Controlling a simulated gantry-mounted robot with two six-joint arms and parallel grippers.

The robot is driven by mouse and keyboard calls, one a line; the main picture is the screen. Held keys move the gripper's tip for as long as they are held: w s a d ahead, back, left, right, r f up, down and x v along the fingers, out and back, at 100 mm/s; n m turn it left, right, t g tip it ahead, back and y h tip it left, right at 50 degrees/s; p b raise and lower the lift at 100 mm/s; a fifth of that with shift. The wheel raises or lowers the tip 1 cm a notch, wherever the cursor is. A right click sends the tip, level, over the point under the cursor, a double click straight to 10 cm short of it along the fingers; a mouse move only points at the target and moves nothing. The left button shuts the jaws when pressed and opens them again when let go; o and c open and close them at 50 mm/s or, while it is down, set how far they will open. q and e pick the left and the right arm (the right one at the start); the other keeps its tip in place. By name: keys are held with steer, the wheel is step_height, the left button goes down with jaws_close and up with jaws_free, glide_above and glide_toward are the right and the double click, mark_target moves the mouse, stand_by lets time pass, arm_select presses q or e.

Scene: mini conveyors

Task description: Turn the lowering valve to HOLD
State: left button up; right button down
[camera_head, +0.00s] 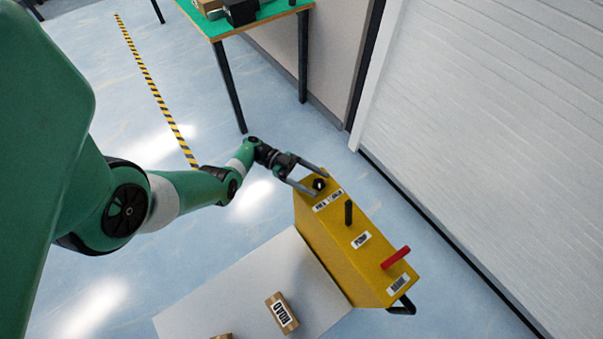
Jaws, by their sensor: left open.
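A yellow control box (345,251) stands at the edge of a grey platform. A small black knob (319,184) sits at its far end, behind a white label (328,201) whose small print I cannot read surely. My left gripper (321,184) is open, with its two fingers spread on either side of the black knob. I cannot tell whether the fingers touch it. A black upright lever (348,212) stands mid-box by a label that seems to read PUMP (361,240). A red lever (396,257) is at the near end. My right gripper is not in view.
The grey platform (250,280) carries a small brown carton (282,313) marked ROAD, and part of another carton (221,337). A green-topped table (262,17) stands at the back. A white shutter wall (480,130) is on the right. Open floor lies left of the box.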

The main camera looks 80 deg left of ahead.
arm_select(q)
steer(key=v, duration=0.7)
steer(key=shift+s+a+b, duration=0.15)
steer(key=shift+b, duration=0.15)
